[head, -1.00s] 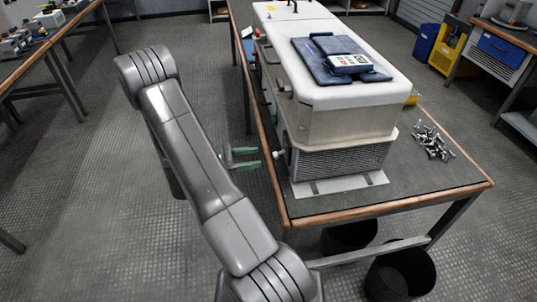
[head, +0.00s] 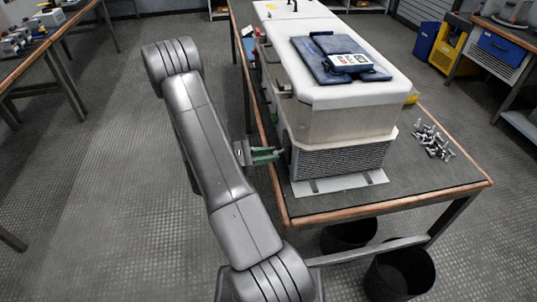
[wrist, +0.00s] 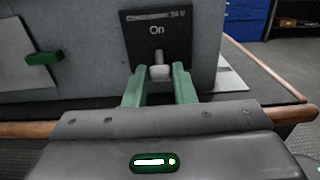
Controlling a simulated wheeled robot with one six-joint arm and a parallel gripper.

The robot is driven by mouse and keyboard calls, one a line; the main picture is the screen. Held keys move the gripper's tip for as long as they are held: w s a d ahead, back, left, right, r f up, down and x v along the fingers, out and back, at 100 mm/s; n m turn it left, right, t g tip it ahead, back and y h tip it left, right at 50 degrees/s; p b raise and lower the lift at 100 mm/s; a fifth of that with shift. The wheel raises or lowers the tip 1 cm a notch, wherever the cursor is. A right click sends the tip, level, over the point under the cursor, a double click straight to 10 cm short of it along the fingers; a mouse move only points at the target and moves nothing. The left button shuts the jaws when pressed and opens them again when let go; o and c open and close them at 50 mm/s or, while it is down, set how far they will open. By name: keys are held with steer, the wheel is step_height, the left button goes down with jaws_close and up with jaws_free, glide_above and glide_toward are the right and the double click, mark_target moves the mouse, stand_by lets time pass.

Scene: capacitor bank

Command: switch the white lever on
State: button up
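The fingers are open. The lever is mostly hidden there by the fingers.
A green knob or lever (wrist: 43,58) juts out further left on the same face. The wooden table edge (wrist: 20,130) runs close under my gripper. A blue folder with a card (head: 345,60) lies on the cabinet top. Loose bolts (head: 432,142) lie to the right.

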steer(key=shift+r, duration=0.15)
steer(key=r+y+p, duration=0.1)
steer(key=y+p, duration=0.2)
steer(key=d+r+g+y+p, duration=0.1)
steer(key=r+y+p, duration=0.1)
steer(key=y+p, duration=0.1)
steer(key=r+g+y+p, duration=0.1)
steer(key=r+y+p, duration=0.1)
steer(key=y, duration=0.3)
steer(key=shift+w+d+p, duration=0.1)
steer(key=shift+d+p, duration=0.05)
steer(key=shift+p, duration=0.3)
stand_by(0.5)
steer(key=o, duration=1)
